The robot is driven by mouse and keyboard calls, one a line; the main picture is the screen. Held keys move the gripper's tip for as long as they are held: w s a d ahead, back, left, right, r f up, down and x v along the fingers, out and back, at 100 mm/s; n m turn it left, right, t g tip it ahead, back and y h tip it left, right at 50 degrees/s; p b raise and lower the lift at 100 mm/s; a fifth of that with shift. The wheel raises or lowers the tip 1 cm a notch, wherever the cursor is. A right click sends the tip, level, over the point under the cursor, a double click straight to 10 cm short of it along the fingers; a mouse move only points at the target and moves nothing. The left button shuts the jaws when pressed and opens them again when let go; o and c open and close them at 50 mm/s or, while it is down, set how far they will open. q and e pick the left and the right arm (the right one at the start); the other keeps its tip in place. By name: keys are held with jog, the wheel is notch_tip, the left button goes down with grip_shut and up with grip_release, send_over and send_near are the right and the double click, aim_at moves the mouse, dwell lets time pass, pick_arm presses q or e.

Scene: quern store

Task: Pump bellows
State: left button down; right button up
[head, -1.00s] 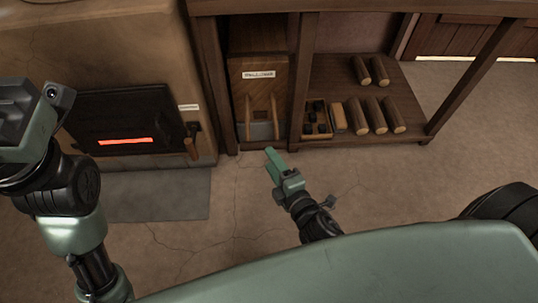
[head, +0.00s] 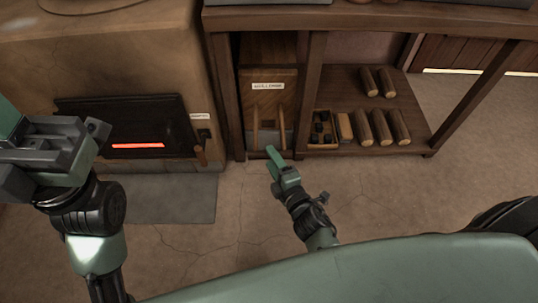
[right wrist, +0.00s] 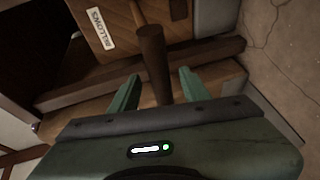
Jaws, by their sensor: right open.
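The bellows (head: 281,98) is a wooden unit with a white label, standing in a low bay of the wooden shelf. Two upright wooden handles (head: 255,127) rise at its front. My right gripper (head: 270,154) is just in front of the bellows, near the floor. In the right wrist view the right gripper (right wrist: 160,88) is open, with a wooden handle (right wrist: 153,55) showing between and beyond its fingertips. The "BELLOWS" label (right wrist: 100,29) is at upper left there. My left gripper (head: 60,150) is raised at the left edge; its finger gap is unclear.
The stove (head: 125,125) with a glowing slot stands at left, with a grey mat (head: 175,198) before it. Logs (head: 383,126) and a small box of dark lumps (head: 322,130) lie on the low shelf at right. The floor (head: 400,200) is clear.

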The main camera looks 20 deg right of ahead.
jog(key=shift+x, duration=1.45)
grip_shut()
dwell(0.3)
